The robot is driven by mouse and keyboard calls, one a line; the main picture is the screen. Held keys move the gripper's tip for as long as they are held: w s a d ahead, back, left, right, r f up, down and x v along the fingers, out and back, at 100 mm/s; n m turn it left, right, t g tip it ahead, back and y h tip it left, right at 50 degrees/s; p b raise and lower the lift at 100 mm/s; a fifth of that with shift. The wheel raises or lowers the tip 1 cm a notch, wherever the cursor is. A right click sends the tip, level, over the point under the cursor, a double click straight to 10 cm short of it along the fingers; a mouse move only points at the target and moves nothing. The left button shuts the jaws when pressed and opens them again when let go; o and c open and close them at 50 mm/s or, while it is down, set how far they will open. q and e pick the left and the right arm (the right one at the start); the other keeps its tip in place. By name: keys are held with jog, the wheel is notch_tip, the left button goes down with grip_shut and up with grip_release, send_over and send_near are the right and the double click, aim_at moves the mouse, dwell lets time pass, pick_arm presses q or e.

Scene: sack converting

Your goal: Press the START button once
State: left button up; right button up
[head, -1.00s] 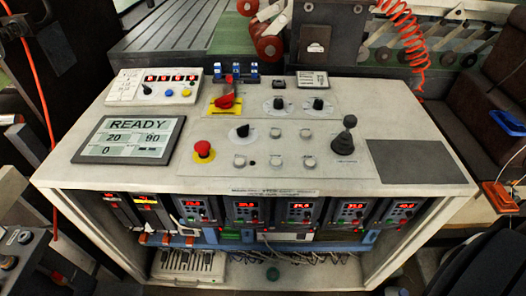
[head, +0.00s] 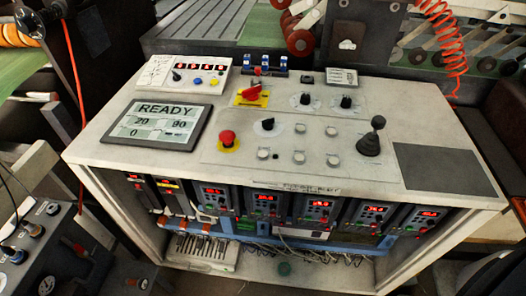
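The control desk (head: 120,155) stands in front of me. Its sloped top carries several small pale round buttons, among them one at the front left (head: 264,154), one in the middle (head: 299,157) and one at the right (head: 333,160). Their labels are too small to read, so I cannot tell which is START. A red mushroom button (head: 227,139) on a yellow base sits left of them. The display (head: 155,123) reads READY, with 20, 90 and 0 below. Neither of my grippers is in view.
A black joystick (head: 370,140) rises at the right of the buttons. A red rotary switch (head: 251,94), black knobs (head: 346,101) and a small white box (head: 188,77) stand behind. A dark flat pad (head: 440,167) lies at the right. Lit controllers (head: 320,208) fill the desk's front.

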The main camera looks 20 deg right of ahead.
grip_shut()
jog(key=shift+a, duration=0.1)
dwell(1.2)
